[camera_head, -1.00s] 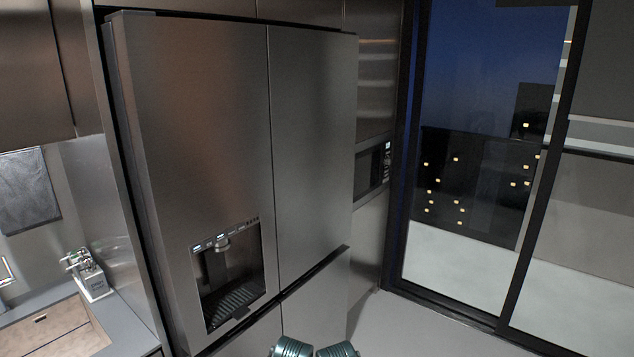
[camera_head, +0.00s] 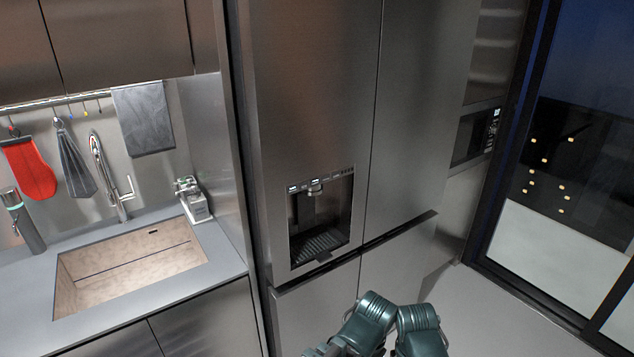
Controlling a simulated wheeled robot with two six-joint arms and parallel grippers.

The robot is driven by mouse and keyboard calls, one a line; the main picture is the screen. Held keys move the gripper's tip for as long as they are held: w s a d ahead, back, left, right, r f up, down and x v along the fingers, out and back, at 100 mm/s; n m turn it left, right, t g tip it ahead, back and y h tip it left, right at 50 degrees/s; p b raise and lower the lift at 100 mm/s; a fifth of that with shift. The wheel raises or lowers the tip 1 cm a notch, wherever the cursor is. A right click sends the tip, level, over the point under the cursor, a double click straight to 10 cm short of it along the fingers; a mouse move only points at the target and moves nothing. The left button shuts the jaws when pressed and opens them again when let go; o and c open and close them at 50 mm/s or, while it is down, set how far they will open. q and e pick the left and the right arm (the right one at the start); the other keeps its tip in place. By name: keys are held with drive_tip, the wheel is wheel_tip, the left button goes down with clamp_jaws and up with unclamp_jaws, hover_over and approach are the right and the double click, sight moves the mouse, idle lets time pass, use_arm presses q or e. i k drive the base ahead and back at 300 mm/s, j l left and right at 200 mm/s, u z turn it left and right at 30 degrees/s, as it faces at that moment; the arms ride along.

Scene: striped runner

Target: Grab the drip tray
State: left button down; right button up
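The drip tray (camera_head: 318,245) is a dark, ribbed grate at the bottom of the dispenser recess in the steel fridge (camera_head: 315,90). It sits inside the recess below the spout, with a small dark tab at its front edge. Two teal, ribbed parts of my arms show at the bottom centre, below and to the right of the tray and apart from it in the picture. I cannot make out any gripper fingers.
A counter with a sink (camera_head: 130,268) is left of the fridge, with a faucet (camera_head: 110,180) and a small dispenser stand (camera_head: 193,200). A microwave (camera_head: 474,137) is built in to the right. The floor (camera_head: 480,305) at right is clear, bounded by a glass door.

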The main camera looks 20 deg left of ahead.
sight(318, 247)
drive_tip(key=i+j+z, duration=0.1)
drive_tip(key=j+z, duration=0.65)
drive_tip(key=j, duration=0.2)
drive_tip(key=j+z, duration=0.35)
drive_tip(key=j, duration=0.15)
drive_tip(key=i, duration=0.05)
